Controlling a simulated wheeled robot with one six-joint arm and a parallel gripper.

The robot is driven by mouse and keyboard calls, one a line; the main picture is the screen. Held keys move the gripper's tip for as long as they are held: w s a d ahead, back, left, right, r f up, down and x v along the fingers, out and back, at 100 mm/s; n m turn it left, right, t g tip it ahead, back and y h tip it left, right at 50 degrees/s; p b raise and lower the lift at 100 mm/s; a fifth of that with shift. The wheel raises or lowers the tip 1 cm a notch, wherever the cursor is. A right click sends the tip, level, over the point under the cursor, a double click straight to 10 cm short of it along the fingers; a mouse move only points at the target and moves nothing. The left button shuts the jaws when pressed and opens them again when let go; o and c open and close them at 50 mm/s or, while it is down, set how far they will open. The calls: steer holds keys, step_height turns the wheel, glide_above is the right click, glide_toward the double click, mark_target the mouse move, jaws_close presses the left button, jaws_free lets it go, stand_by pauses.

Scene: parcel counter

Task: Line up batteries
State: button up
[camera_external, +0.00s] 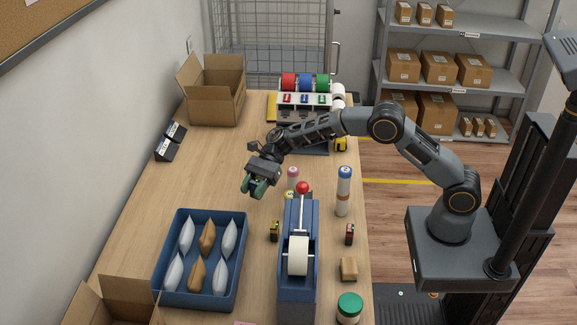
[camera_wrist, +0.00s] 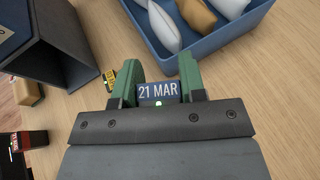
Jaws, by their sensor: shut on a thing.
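My gripper (camera_external: 258,188) is above the counter, behind the blue tray. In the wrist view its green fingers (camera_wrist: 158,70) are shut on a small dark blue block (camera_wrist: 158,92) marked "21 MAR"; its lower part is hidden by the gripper. One small black-and-yellow block that looks like a battery (camera_external: 274,231) stands left of the blue tape dispenser and also shows in the wrist view (camera_wrist: 110,78). A black-and-red one (camera_external: 350,234) stands right of the dispenser and shows at the left of the wrist view (camera_wrist: 33,139).
The blue tray (camera_external: 157,275) holds several grey and brown pouches. The blue tape dispenser (camera_external: 297,285) has a red-knobbed lever. A white tube (camera_external: 344,190), a tan block (camera_external: 348,269) and a green-lidded jar (camera_external: 349,308) stand at the right. The counter's left middle is clear.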

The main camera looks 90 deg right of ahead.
steer(key=shift+n+g, duration=0.3)
steer(key=shift+s+a+f+b, duration=0.15)
steer(key=shift+f+b, duration=0.1)
steer(key=shift+f, duration=1.6)
steer(key=shift+a+f+b, duration=0.1)
steer(key=shift+f+b, duration=0.1)
steer(key=shift+f, duration=1.6)
